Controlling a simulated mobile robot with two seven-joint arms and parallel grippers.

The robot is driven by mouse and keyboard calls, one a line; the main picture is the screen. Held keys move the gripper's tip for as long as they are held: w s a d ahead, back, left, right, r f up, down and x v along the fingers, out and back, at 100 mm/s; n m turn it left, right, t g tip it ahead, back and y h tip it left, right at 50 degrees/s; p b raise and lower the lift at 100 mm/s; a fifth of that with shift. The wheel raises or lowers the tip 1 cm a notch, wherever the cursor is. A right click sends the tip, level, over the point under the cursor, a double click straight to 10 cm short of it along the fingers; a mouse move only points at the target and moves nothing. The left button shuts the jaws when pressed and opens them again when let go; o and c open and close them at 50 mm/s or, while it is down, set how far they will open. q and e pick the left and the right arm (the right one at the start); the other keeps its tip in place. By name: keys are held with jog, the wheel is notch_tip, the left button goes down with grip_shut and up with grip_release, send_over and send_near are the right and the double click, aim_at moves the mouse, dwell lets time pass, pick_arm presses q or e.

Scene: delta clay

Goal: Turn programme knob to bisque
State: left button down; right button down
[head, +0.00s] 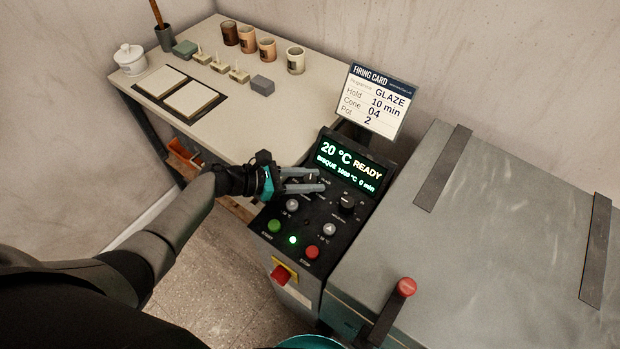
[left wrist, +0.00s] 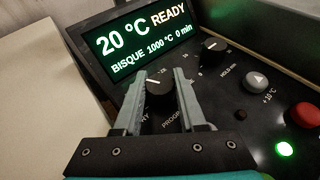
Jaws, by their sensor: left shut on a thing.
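The programme knob (left wrist: 160,98) is a round black knob with a white pointer line, set in the dark control panel below the display. My left gripper (left wrist: 161,84) is shut on it, one grey finger on each side. In the head view my left gripper (head: 318,181) reaches in from the left and mostly hides this knob. The display (head: 349,166) reads 20 °C READY, with BISQUE 1000 °C 0 min below; the left wrist view shows the same text on the display (left wrist: 136,40). Some dial lettering is covered by the fingers. My right gripper is not in view.
A hold knob (head: 347,204), grey buttons, a green button (head: 274,226), a red button (head: 312,252) and a red switch (head: 281,274) crowd the panel. The grey kiln lid (head: 500,230) lies right; the worktable (head: 215,125) with pots lies left.

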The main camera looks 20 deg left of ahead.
pick_arm(q)
jog(key=shift+c, duration=2.4)
grip_release()
jog(key=p+v, duration=0.2)
jog(key=v, duration=1.3)
jog(key=shift+s+r, duration=0.1)
jog(key=shift+s, duration=0.1)
